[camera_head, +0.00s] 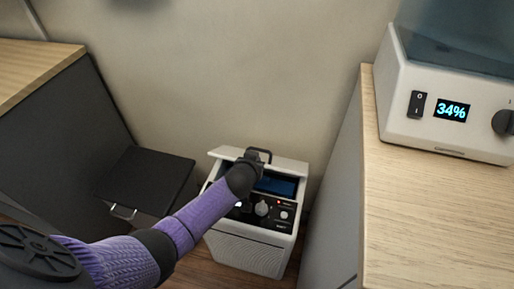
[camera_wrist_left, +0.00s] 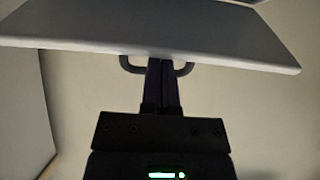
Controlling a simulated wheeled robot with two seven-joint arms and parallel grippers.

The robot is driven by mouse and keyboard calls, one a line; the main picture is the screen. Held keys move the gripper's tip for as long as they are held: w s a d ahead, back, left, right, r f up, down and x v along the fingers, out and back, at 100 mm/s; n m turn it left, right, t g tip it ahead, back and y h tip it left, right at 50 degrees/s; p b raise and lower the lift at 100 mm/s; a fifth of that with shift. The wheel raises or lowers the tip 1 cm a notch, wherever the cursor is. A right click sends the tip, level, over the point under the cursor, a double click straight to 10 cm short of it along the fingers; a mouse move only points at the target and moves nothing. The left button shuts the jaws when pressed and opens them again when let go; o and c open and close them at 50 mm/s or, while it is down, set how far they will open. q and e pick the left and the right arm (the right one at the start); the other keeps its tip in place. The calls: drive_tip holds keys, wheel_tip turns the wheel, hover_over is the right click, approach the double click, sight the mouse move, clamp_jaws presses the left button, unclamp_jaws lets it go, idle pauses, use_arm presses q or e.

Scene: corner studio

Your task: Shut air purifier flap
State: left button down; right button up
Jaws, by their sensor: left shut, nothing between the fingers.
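The air purifier (camera_head: 248,253) is a white box standing on the floor against the wall, with a dark control panel and knobs on its upper front. Its white flap (camera_head: 287,164) is raised at the top, with blue showing in the opening beneath it. The flap fills the top of the left wrist view (camera_wrist_left: 150,30), and a dark loop handle (camera_wrist_left: 184,69) shows at its edge. My left gripper (camera_head: 254,156) is at the flap's handle; in the left wrist view its fingers (camera_wrist_left: 162,66) are together and overlap the handle. I cannot tell whether they touch it. My right gripper is not in view.
A wooden-topped cabinet (camera_head: 430,225) stands close on the right, bearing a white device (camera_head: 460,122) with a 34% display. A black-lidded bin (camera_head: 150,172) stands left of the purifier, beside a dark cabinet (camera_head: 60,120). A strip of wooden floor shows around the purifier.

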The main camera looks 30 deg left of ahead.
use_arm(q)
drive_tip(key=f, duration=0.1)
drive_tip(key=s+f, duration=0.2)
drive_tip(key=shift+s+d+f+b, duration=0.1)
drive_tip(key=shift+s+d+b, duration=0.05)
drive_tip(key=shift+d+b, duration=0.2)
idle(0.5)
